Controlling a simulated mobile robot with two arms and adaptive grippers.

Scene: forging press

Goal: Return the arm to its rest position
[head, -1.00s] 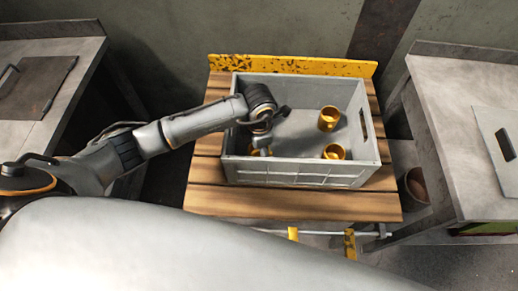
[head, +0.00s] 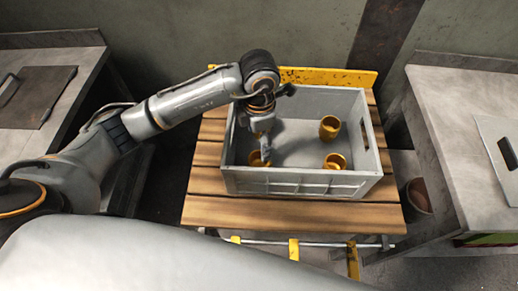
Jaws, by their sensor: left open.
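My left arm reaches in from the left, and its gripper (head: 265,150) points down over the left part of the grey crate (head: 300,186). The gripper is open, with its fingertips just above or beside a golden cup (head: 257,160) at the crate's front left. I cannot tell whether they touch the cup. Two more golden cups stand in the crate, one at the back right (head: 329,128) and one at the front right (head: 335,161). The right gripper is not in view.
The crate stands on a wooden-slatted cart (head: 290,213) with a yellow back rail (head: 330,77). A grey table with a dark plate (head: 35,97) is at the left. Another grey table (head: 455,120) is at the right, with a reddish bin (head: 418,196) beside it.

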